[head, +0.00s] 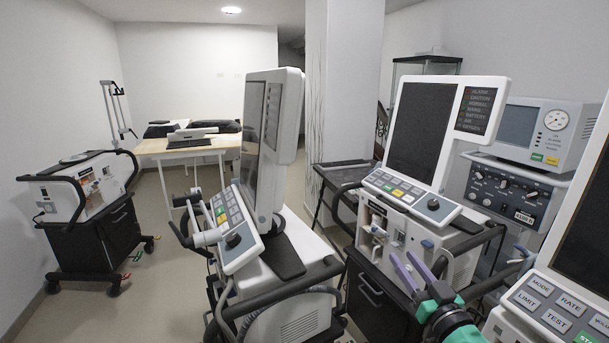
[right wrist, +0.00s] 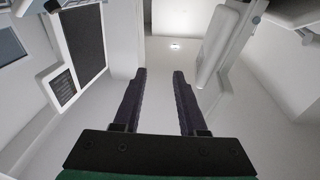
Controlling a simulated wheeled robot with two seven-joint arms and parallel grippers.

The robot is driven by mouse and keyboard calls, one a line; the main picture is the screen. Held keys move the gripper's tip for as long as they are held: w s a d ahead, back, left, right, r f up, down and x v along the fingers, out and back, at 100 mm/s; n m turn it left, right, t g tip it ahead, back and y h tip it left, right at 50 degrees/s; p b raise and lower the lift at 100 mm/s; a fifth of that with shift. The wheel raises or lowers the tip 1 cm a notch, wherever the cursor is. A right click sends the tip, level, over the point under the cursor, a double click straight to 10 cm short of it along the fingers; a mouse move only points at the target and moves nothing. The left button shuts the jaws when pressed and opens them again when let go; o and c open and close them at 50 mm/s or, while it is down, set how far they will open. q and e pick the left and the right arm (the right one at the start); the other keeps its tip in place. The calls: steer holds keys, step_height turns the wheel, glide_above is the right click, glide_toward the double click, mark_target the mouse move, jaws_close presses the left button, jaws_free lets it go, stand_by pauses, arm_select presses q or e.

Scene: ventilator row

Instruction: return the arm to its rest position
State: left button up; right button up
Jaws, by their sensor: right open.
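My right gripper (head: 412,272) comes in at the lower right of the head view, with two purple fingers and a green and black wrist. The fingers are apart and nothing is between them. It is in front of the middle ventilator (head: 410,205) and left of the near right ventilator (head: 560,305). In the right wrist view the two dark fingers (right wrist: 158,102) point toward the ceiling and walls, with an empty gap between them. My left gripper does not show.
A ventilator with a tall screen (head: 262,165) stands left of the gripper. A monitor (head: 545,130) on a grey unit is at the back right. A wheeled cart (head: 95,235) and a wooden table (head: 160,150) stand farther back.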

steer(key=s+a+f+n+g+h, duration=0.1)
steer(key=s+f+g, duration=0.4)
steer(key=f, duration=0.4)
steer(key=s+a+f+g, duration=0.1)
steer(key=s+f+g, duration=0.3)
steer(key=s+f, duration=0.3)
steer(key=s+d+f+g+h, duration=0.3)
steer(key=s+f+g, duration=0.4)
steer(key=s+f, duration=0.55)
steer(key=s+f+g, duration=0.1)
steer(key=s+f, duration=0.1)
steer(key=f, duration=0.9)
steer(key=s+f, duration=0.3)
steer(key=f, duration=0.8)
steer(key=s+d+f+g, duration=0.1)
steer(key=s+d+f, duration=0.1)
steer(key=s+f, duration=1)
steer(key=s, duration=0.3)
steer(key=shift+d, duration=0.25)
steer(key=shift+f, duration=0.1)
